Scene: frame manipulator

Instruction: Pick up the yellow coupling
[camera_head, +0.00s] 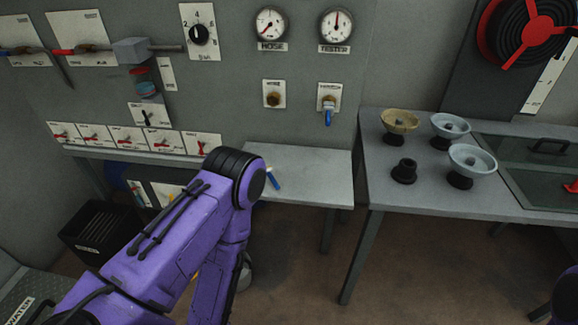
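No part is clearly recognisable as the yellow coupling. The nearest in colour is a tan-yellow bowl-shaped piece (400,121) on a black foot, standing upright at the back left of the right-hand table. A brass-coloured fitting (273,100) sits on the wall plate below the left gauge. Another fitting with a blue end (328,117) hangs below the right gauge. A small blue item (273,180) with a pale end lies on the small grey shelf. My purple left arm bends in front of the shelf, and its gripper is out of view. My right gripper is also out of view.
Two pale bowl-shaped pieces (474,159) and a black stepped part (404,171) stand on the right-hand table (415,200). A glass-topped box (535,165) is at its right. A dark bin (97,230) stands at the left. The floor between is open.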

